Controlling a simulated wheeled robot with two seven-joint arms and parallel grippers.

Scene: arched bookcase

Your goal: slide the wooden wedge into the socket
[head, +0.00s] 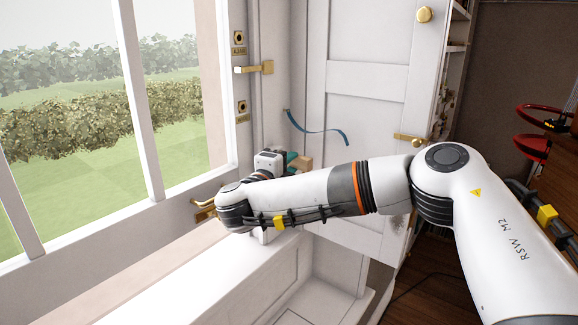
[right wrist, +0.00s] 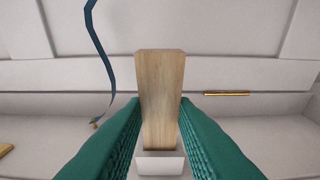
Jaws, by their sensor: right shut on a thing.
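The wooden wedge (right wrist: 160,85) is a pale tan block, wider at its far end in the right wrist view. My right gripper (right wrist: 159,104) is shut on it, with a green ribbed finger along each side. In the head view the wedge (head: 304,162) shows as a small tan end by the teal fingers, beside the corner of the white window frame and panelled door. A small white block (right wrist: 160,163) shows below the wedge in the wrist view; I cannot tell what it is. I cannot make out the socket for certain. My left gripper is not in view.
A blue ribbon (head: 318,131) hangs from the wall just above my right gripper. A white panelled door (head: 362,122) with a brass latch (head: 408,138) stands behind. The white ledge (head: 215,285) below is clear.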

